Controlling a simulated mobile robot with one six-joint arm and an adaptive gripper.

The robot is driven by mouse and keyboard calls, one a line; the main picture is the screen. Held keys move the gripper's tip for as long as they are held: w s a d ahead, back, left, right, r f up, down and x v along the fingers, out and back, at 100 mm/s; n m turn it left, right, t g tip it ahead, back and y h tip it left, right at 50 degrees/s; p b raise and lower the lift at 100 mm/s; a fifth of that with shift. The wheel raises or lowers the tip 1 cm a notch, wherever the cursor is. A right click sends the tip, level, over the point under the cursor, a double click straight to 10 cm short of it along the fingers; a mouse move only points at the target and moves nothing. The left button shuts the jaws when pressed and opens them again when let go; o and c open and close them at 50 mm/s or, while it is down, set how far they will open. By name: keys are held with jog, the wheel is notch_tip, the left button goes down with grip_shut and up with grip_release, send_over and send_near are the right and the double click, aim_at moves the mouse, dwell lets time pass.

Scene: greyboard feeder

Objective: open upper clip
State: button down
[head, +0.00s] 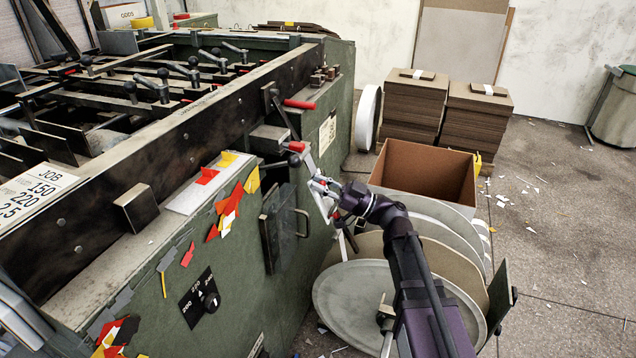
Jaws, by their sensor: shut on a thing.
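My gripper (324,187) is at the right end of the green machine, in front of a pale upright metal bar (311,165). Its fingers are closed on a small part of a clip at this bar, which they largely hide. I cannot clearly tell how far the clip is turned. A red-tipped lever (297,146) with a dark knob sits just above and left of the gripper. Another red-handled lever (299,104) is higher on the machine's end.
The green machine (240,290) fills the left. Large round discs (350,300) stand below my arm, with an open brown box (425,165) behind. Board stacks (413,110) stand at the back wall.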

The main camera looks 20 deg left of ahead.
jog(key=shift+w+d+g, duration=0.15)
jog(key=shift+g, duration=0.25)
jog(key=shift+w+d+g, duration=0.1)
jog(key=shift+d+g, duration=0.15)
jog(key=shift+g, duration=0.35)
jog(key=g, duration=0.1)
jog(key=d+n+g, duration=0.1)
jog(key=g, duration=0.1)
jog(key=w+g+h, duration=0.1)
jog(key=g, duration=0.1)
jog(key=shift+w+d+r+n, duration=0.1)
jog(key=shift+d+r+n, duration=0.2)
jog(key=g+h, duration=0.1)
jog(key=g, duration=0.2)
jog(key=w+d+n+g+h+b, duration=0.1)
jog(key=g, duration=0.2)
jog(key=w+n+g+h, duration=0.1)
jog(key=g+h, duration=0.1)
jog(key=shift+d+r+g+b, duration=0.35)
jog(key=shift+r+g+b, duration=0.05)
jog(key=c, duration=0.6)
grip_release()
jog(key=shift+w, duration=0.1)
